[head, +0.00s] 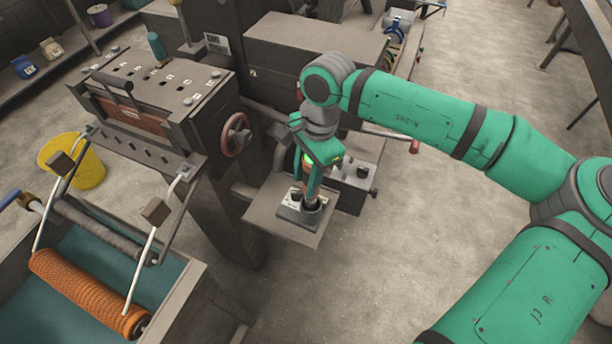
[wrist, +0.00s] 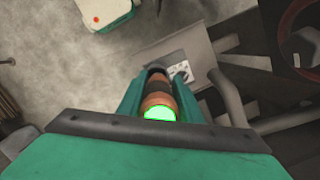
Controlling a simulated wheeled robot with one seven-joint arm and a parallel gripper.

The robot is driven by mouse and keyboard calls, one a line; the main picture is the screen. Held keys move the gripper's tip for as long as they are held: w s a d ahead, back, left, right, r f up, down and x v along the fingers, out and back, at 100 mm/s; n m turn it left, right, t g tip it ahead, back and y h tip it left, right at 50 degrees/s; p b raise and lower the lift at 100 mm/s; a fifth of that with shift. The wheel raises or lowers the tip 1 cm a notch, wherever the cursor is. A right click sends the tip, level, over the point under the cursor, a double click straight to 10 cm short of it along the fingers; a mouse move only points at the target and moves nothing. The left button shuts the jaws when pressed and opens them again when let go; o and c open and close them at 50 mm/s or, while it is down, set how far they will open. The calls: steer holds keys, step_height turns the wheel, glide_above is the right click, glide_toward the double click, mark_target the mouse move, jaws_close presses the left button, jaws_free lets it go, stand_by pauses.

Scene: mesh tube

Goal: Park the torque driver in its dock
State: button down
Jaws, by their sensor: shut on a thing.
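My gripper (head: 313,177) is above the small grey shelf at the machine's side, pointing down. It is shut on the torque driver (wrist: 158,97), an orange and dark cylinder with a bright green lit end. The driver (head: 308,165) shows between the fingers in the head view, upright or nearly so. The dock (head: 291,212) is a grey block with a dark round socket and a pale label, on the shelf plate. The driver's lower end is over or in the socket; the fingers hide how deep it sits. Part of the dock (wrist: 181,73) shows beyond the driver in the wrist view.
The shelf plate (head: 272,218) has bare room left of the dock. A grey control box (head: 352,185) stands close at its right. A red handwheel (head: 236,135) is on the machine to the left. An orange mesh roller (head: 88,292) lies over the trough at lower left.

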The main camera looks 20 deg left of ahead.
steer(key=shift+f, duration=0.2)
steer(key=shift+d+f, duration=0.1)
steer(key=shift+f, duration=0.1)
stand_by(0.4)
steer(key=shift+f, duration=0.25)
steer(key=shift+f, duration=0.4)
stand_by(0.7)
steer(key=shift+f, duration=0.5)
stand_by(0.6)
steer(key=shift+f, duration=0.4)
stand_by(0.3)
